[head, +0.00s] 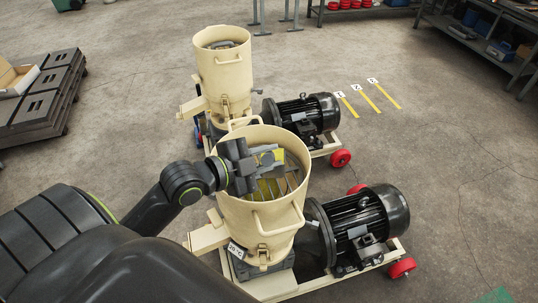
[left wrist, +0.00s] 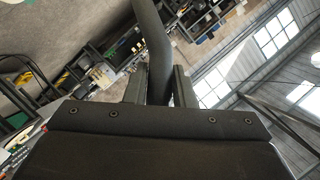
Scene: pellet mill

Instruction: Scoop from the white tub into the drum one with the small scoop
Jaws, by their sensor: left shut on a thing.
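The near cream drum (head: 262,215) stands open at the top, with a small label on its lower front. A second cream drum (head: 224,72) stands behind it; I cannot tell which is drum one. My left gripper (head: 268,164) is over the near drum's mouth. In the left wrist view its two fingers (left wrist: 158,86) are shut on a dark curved handle (left wrist: 154,38), seemingly the small scoop's. The scoop's bowl cannot be made out. Yellow and brown patches (head: 277,187) show inside the near drum. The white tub and my right gripper are not in view.
Black motors (head: 364,222) (head: 300,113) on wheeled frames sit right of the drums. Dark slotted blocks (head: 42,98) and an open carton (head: 14,76) lie at the left. Yellow floor strips (head: 366,98) and shelving (head: 480,45) are farther back.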

